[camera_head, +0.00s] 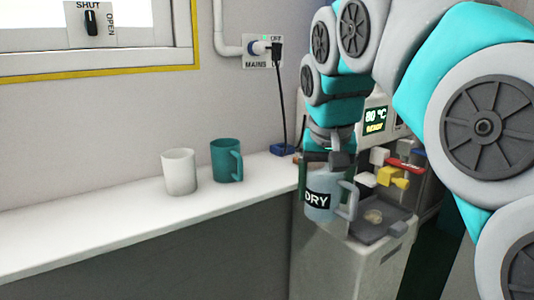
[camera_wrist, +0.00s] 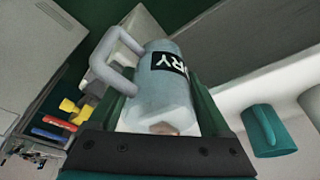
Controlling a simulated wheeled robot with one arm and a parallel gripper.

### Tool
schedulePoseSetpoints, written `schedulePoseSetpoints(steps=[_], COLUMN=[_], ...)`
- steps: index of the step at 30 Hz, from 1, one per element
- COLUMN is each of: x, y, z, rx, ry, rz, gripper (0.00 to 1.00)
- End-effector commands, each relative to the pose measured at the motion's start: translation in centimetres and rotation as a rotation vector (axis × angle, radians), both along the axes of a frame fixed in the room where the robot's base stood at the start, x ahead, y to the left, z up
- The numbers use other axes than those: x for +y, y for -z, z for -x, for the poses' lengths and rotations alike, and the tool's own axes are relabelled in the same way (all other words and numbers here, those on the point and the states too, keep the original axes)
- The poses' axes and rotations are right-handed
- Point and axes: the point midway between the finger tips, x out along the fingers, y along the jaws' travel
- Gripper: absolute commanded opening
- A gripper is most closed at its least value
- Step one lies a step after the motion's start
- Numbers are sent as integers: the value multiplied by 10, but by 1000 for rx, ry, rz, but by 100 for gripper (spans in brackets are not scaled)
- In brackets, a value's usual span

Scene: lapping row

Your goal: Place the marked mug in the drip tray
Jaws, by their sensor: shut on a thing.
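The marked mug (camera_head: 318,206) is light blue-grey with a black label reading "DRY". My gripper (camera_head: 328,165) is shut on it and holds it upright in the head view, in front of the machine. In the wrist view the mug (camera_wrist: 160,88) sits between the green fingers (camera_wrist: 155,115), its handle toward the upper left. The drip tray (camera_head: 383,222) is a dark shallow tray on the machine's base, just right of the mug. A small pale round patch shows in it. The mug hides part of the tray's left side.
A white mug (camera_head: 179,172) and a teal mug (camera_head: 227,160) stand on the white counter (camera_head: 110,212) at left. The machine has yellow (camera_head: 392,177) and red (camera_head: 405,164) levers above the tray. A black cable (camera_head: 282,100) hangs from the mains socket to a blue block.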

Motion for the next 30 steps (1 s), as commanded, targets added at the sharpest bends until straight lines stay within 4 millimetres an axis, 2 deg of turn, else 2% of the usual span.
schedulePoseSetpoints(steps=[5, 8, 12, 15, 21, 24, 27, 30], x=[-5, -9, -18, -25, -38, -42, -45, -45], y=[45, 84, 152, 204, 299, 335, 359, 374], z=[-34, -59, -90, -107, -118, -116, -113, -111], rx=[8, 9, 12, 12, 11, 10, 5, 4], ry=[-18, -35, -67, -92, -134, -149, -158, -164], rz=[2, 2, 0, -1, 0, -1, 0, 1], gripper=[26, 26, 26, 26, 26, 26, 26, 26])
